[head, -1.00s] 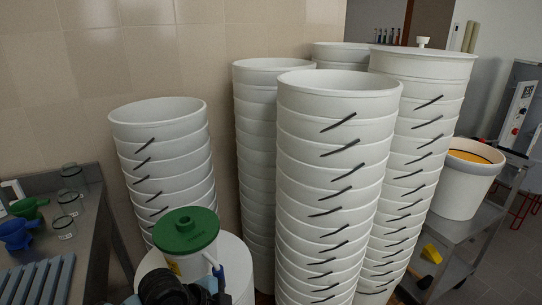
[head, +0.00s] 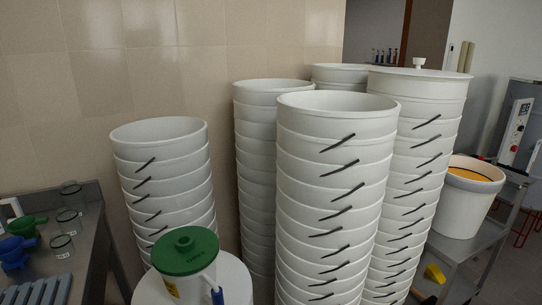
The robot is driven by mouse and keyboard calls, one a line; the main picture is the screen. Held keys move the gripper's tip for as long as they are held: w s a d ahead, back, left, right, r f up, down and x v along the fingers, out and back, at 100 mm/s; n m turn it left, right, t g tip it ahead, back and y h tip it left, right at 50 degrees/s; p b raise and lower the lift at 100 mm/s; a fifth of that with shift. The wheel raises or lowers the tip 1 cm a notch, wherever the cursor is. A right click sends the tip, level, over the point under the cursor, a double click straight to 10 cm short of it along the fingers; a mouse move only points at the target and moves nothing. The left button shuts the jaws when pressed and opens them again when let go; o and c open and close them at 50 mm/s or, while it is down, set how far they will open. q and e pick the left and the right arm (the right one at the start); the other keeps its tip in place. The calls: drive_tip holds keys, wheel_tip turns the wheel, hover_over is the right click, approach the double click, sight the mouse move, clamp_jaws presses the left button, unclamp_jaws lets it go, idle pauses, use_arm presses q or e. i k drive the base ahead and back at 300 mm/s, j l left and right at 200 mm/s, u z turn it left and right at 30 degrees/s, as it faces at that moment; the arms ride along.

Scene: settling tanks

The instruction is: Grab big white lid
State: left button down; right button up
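A big white lid (head: 421,75) with a small white knob (head: 418,63) on top covers the tall stack of white buckets (head: 417,150) at the back right. Another white round top (head: 233,280) shows at the bottom, partly hidden beneath a container with a green lid (head: 186,250). Neither of my grippers shows in the head view.
Several tall stacks of open white buckets (head: 333,170) stand close together in front of the tiled wall. A shorter stack (head: 165,175) is at the left. A metal table (head: 95,230) with glass jars is far left. A metal cart (head: 462,245) with a white bucket (head: 466,200) is at the right.

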sight(418, 67)
drive_tip(key=i+l, duration=0.25)
drive_tip(key=l, duration=0.2)
drive_tip(key=i+l, duration=0.25)
drive_tip(key=l, duration=0.15)
drive_tip(key=i+l+z, duration=0.1)
drive_tip(key=i+l, duration=0.15)
drive_tip(key=l, duration=0.2)
drive_tip(key=i+l, duration=0.25)
drive_tip(key=l, duration=0.15)
drive_tip(key=i+l, duration=0.25)
drive_tip(key=l, duration=0.2)
drive_tip(key=k+l, duration=0.1)
drive_tip(key=k, duration=0.4)
drive_tip(key=i+l, duration=0.1)
drive_tip(key=l, duration=0.75)
drive_tip(key=i+l, duration=0.1)
drive_tip(key=l, duration=0.75)
